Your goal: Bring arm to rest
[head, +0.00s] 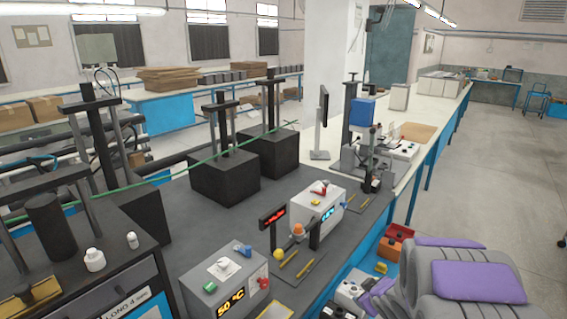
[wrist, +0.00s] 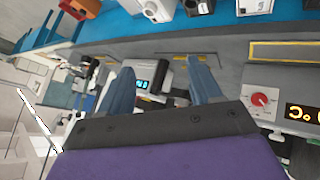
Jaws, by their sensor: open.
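My gripper (wrist: 161,66) shows in the wrist view with its two blue-grey fingers spread apart. Nothing is between them. Beyond the fingers lies the workbench with a white device with a lit blue display (wrist: 148,80). In the head view my grey and purple arm (head: 478,281) is folded at the lower right, beside the bench's blue front. The fingers cannot be made out in the head view.
The dark bench top (head: 165,222) holds the white display device (head: 318,203), a grey box reading 50 °C (head: 225,283) and black press stands (head: 224,178). An orange bin (head: 393,247) sits near my arm. The floor (head: 497,185) at right is clear.

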